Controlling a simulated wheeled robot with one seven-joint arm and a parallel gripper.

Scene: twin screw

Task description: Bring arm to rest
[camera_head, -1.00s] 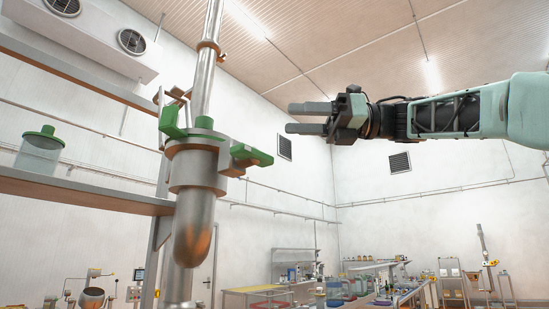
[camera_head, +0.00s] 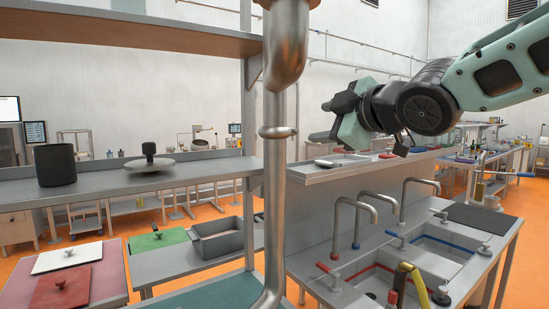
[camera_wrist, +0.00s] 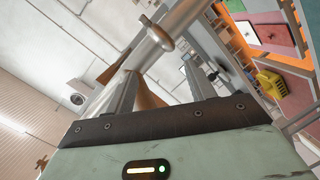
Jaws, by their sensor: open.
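My arm reaches in from the upper right in the head view. My gripper (camera_head: 328,106) points left, in the air above the sink counter and to the right of the vertical metal pipe (camera_head: 277,190). Its fingers are dark and partly hidden by the wrist in this view. In the wrist view, the two fingers of my gripper (camera_wrist: 160,85) stand apart with nothing held between them. The metal pipe also shows in the wrist view (camera_wrist: 185,15), beyond the fingers.
A sink counter (camera_head: 345,230) with several curved taps stands below the arm. A shelf (camera_head: 110,190) at left holds a black pot (camera_head: 55,165) and a lidded pan (camera_head: 150,166). Coloured boards and a grey tray (camera_head: 222,238) lie lower left. Orange floor shows between benches.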

